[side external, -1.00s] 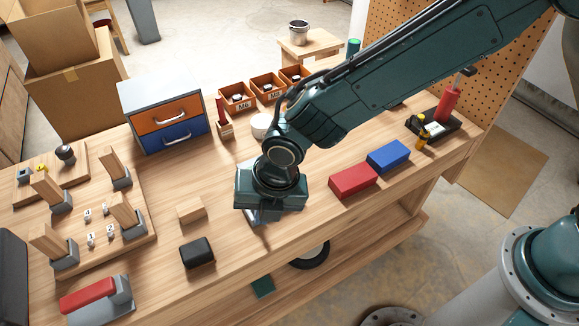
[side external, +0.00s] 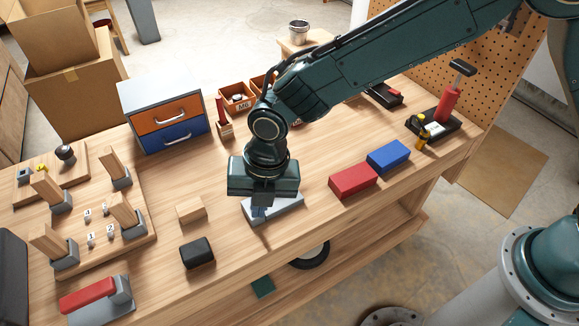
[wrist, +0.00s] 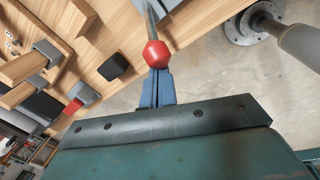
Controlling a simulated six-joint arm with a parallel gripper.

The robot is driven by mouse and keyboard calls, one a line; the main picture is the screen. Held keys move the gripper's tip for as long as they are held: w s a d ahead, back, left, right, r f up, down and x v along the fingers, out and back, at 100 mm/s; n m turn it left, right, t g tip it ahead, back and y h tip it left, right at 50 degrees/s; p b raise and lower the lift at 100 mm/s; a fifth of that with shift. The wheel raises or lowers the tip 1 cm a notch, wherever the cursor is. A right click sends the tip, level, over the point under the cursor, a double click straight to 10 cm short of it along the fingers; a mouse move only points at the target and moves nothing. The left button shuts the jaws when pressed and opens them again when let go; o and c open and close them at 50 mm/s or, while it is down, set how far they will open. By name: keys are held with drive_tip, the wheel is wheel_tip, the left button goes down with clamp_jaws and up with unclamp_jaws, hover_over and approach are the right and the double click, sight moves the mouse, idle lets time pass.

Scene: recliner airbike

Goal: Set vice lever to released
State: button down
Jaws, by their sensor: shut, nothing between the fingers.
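The vice lever shows in the wrist view as a thin metal rod with a red ball knob (wrist: 157,54) at its end. A grey base (side external: 285,207), seemingly the vice, lies on the bench below my gripper in the side view. My gripper (side external: 259,212) stands over this base and hides part of it. In the wrist view, the blue-grey fingers of my gripper (wrist: 156,76) are shut with nothing held. The knob overlaps their tips there; I cannot tell whether they touch. The knob and rod are hidden in the side view.
A black block (side external: 197,252) and a small wooden block (side external: 191,209) lie to the left. Red (side external: 353,180) and blue (side external: 388,156) blocks lie to the right. A drawer cabinet (side external: 168,120) stands behind. Wooden levers on a board (side external: 140,235) occupy the left.

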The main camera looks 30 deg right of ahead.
drive_tip(key=shift+w+r+g, duration=0.4)
drive_tip(key=shift+w+g, duration=0.2)
drive_tip(key=shift+w, duration=0.25)
drive_tip(key=shift+w+r, duration=0.3)
drive_tip(key=shift+w, duration=0.2)
drive_tip(key=w, duration=1)
drive_tip(key=shift+w+d+f, duration=0.15)
drive_tip(key=shift+w+f, duration=0.25)
wheel_tip(320, 180, up, 8)
drive_tip(key=shift+s, duration=0.4)
drive_tip(key=shift+r, duration=0.1)
